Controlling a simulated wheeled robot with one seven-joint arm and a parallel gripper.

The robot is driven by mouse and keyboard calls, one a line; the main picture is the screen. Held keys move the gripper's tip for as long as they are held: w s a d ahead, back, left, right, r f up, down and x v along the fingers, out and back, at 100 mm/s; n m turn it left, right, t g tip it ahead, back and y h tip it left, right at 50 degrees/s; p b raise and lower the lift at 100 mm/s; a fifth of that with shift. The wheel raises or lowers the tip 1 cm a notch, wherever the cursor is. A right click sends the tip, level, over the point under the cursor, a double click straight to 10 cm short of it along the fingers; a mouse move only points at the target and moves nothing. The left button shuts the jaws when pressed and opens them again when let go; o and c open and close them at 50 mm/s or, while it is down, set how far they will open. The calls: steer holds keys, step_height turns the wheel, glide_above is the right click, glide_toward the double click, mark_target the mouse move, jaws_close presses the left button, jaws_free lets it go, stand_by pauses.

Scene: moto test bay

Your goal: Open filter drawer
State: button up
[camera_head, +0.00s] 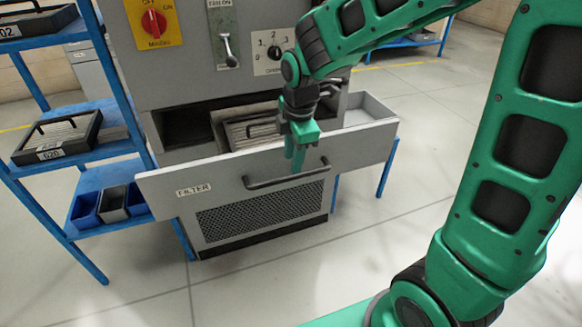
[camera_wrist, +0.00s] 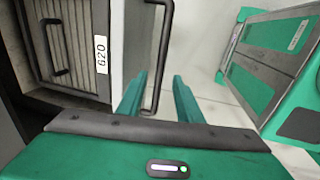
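The grey filter drawer (camera_head: 170,189), with a "FILTER" label on its front, stands pulled out of the cabinet. Its dark bar handle (camera_head: 262,184) is on the front panel. The handle also shows in the wrist view (camera_wrist: 163,45). My gripper (camera_head: 297,158) is over the drawer front near the right part of the handle. In the wrist view my gripper (camera_wrist: 158,95) has its two green fingers apart, with the handle bar showing between them; contact with either finger is not visible. A ribbed filter cartridge (camera_head: 237,134) lies in the drawer; its label reads 620 in the wrist view.
The cabinet (camera_head: 180,75) carries a red rotary switch (camera_head: 153,23), a lever (camera_head: 228,48) and a dial (camera_head: 273,51). A blue shelf rack (camera_head: 105,147) at left holds another cartridge (camera_head: 58,136) and small bins (camera_head: 112,203). Open floor (camera_head: 270,280) lies before the drawer.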

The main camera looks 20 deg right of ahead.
steer(key=shift+s+r, duration=0.25)
steer(key=shift+r, duration=0.9)
steer(key=shift+s+r, duration=0.2)
steer(key=shift+r, duration=0.95)
steer(key=s+d+m+g, duration=0.1)
steer(key=s+d+m, duration=1.05)
steer(key=d, duration=0.35)
steer(key=s+d+m, duration=0.2)
steer(key=s+m, duration=0.4)
steer(key=s+d+f+m+g, duration=0.1)
steer(key=s+d+m, duration=0.2)
steer(key=s+m, duration=0.4)
steer(key=shift+s, duration=0.3)
steer(key=shift+w+f, duration=0.25)
steer(key=shift+w, duration=0.4)
